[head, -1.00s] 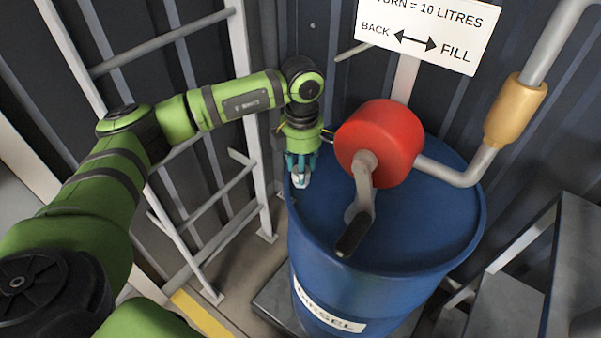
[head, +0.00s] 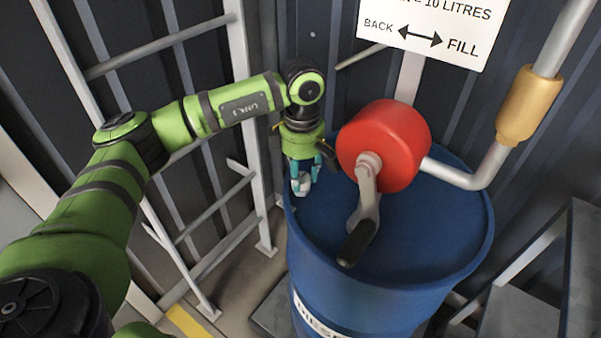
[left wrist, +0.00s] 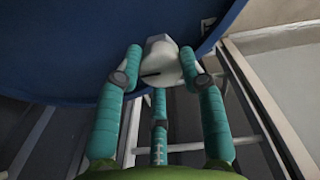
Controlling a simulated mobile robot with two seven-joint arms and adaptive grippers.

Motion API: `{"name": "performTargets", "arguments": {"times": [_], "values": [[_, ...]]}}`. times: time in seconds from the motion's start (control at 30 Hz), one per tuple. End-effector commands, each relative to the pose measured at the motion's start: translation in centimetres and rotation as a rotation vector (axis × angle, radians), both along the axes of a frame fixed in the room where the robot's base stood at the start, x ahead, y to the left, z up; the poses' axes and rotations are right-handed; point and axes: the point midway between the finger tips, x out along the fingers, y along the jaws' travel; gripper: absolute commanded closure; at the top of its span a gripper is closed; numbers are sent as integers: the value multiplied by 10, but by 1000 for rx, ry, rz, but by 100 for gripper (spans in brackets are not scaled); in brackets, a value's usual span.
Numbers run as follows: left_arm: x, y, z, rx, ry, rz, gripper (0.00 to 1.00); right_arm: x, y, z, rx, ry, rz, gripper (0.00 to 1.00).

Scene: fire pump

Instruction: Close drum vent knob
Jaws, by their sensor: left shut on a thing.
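The drum vent knob (left wrist: 162,62) is a pale grey-white piece with a dark slot line, at the rim of the blue drum (head: 430,240). In the left wrist view the teal fingers of my left gripper (left wrist: 160,75) close around it from the sides, with a third finger below. In the head view my left gripper (head: 301,178) points down at the drum's left back edge, shut on the knob. The fingers partly cover the knob, so its exact turn angle cannot be read. My right gripper is not in view.
A red pump (head: 383,145) with a crank handle (head: 362,215) stands on the drum, just right of my left gripper. A grey pipe with a tan sleeve (head: 528,105) rises at right. A white ladder frame (head: 245,120) stands to the left. A sign (head: 425,30) hangs behind.

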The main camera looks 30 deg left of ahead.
Motion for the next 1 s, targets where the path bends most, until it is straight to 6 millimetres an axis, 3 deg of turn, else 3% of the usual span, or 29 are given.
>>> {"name": "performTargets", "arguments": {"times": [0.17,0.2,0.23,0.77,1.0], "values": [[2,-5,3,-13,-9,-8,93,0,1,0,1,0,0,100],[2,-5,3,-13,-9,-8,48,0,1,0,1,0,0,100],[2,-5,3,-13,-8,-8,37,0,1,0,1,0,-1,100],[0,-1,1,-3,0,6,37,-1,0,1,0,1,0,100],[0,-1,5,-2,3,177,37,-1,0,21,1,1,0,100]]}}
